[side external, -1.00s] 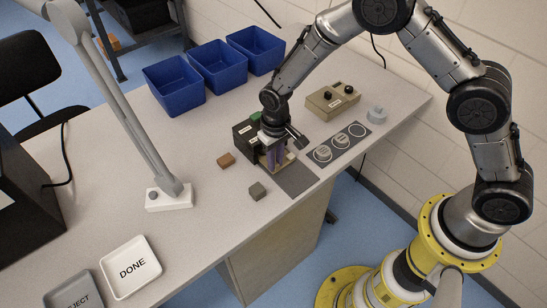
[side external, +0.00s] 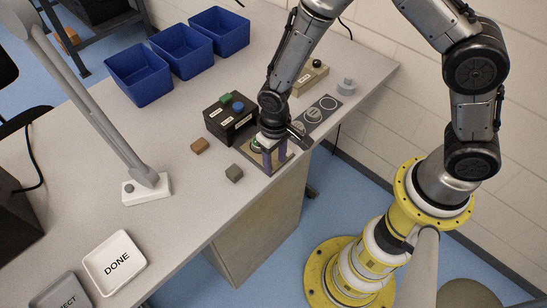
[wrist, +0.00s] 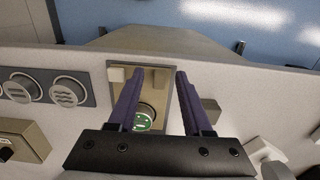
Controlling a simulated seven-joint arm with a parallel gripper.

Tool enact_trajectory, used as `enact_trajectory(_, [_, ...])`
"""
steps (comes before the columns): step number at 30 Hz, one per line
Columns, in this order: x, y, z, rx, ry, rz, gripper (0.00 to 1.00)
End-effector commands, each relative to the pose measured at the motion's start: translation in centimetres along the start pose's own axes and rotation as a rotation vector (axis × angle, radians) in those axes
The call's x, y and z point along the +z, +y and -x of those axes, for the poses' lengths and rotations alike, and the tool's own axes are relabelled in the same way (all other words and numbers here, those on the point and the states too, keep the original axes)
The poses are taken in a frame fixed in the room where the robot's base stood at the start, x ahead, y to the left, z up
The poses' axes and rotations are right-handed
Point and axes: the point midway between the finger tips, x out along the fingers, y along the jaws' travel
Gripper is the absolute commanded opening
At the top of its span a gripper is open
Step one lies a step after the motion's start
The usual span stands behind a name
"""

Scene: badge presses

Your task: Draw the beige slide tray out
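The beige slide tray (side external: 281,158) extends out in front of the dark press box (side external: 222,127), over the bench near its front edge. In the wrist view the tray (wrist: 160,78) lies below my fingers, with a small raised beige block (wrist: 117,74) at its far left corner. A round green-faced piece (wrist: 143,121) lies on the tray, partly hidden by my gripper. My gripper (wrist: 159,72) has its purple fingers well apart, with no object visibly pinched between them. The left finger is close to the raised block; contact cannot be told. The side view also shows my gripper (side external: 268,165) over the tray.
A brown block (side external: 200,146) and a grey block (side external: 234,173) lie left of the tray. A dark strip with round pieces (side external: 321,114) and a beige control box (side external: 310,78) are to the right. Blue bins (side external: 140,76) stand behind. The DONE tray (side external: 114,262) is at lower left.

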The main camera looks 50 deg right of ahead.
Motion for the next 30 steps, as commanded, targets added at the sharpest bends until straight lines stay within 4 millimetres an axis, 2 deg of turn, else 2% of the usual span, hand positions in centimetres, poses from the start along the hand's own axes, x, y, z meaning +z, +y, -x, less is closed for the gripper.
enact_trajectory(8, [-0.2,0.0,0.1,-0.001,0.003,0.000,0.50])
enact_trajectory(13, [-0.3,0.0,1.4,-0.003,0.008,0.000,0.50])
enact_trajectory(24, [-0.2,0.0,9.1,-0.003,0.009,0.000,0.50])
enact_trajectory(30, [-0.2,0.0,12.3,-0.002,0.007,0.000,0.50])
